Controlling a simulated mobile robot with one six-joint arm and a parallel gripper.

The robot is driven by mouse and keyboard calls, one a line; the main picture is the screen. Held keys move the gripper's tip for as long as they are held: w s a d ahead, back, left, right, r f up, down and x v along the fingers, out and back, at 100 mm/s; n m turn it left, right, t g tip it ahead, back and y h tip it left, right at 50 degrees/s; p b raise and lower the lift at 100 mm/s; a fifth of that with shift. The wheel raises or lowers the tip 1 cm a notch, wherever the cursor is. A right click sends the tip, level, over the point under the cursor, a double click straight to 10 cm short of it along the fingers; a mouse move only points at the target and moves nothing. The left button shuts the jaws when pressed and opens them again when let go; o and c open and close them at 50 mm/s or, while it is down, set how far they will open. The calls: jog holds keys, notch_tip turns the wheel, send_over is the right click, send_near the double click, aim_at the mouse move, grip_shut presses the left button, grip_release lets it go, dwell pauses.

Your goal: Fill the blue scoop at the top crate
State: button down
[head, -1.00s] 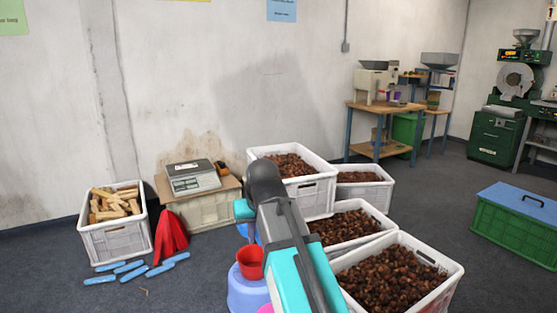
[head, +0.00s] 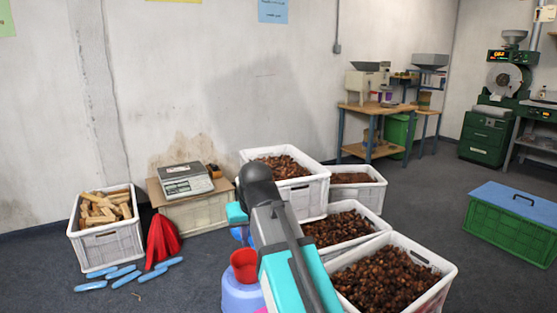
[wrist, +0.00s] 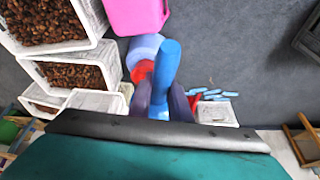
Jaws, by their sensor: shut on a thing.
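My gripper (wrist: 160,103) is shut on the blue scoop (wrist: 168,62), whose blue handle stands up between the fingers in the wrist view. In the head view my arm hides the gripper and most of the scoop; only a bit of blue shows beside the arm. I cannot see whether the scoop's bowl holds anything. The top crate (head: 310,198) is the white, raised one by the wall, filled with chestnuts. My gripper appears to be left of and nearer than it, apart from it.
A red scoop (head: 243,265) is on a lilac-blue tub (head: 240,296) below my arm. A pink tub (wrist: 138,14) shows in the wrist view. More chestnut crates (head: 436,284) stand at right. A scale (head: 186,181) and briquette crate (head: 108,243) are at left.

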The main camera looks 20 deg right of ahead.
notch_tip(320, 180, up, 20)
jog(key=s+p, duration=0.1)
jog(key=p, duration=2.3)
jog(key=shift+d+f+p, duration=0.15)
jog(key=shift+d+p, duration=0.25)
jog(key=shift+s, duration=0.2)
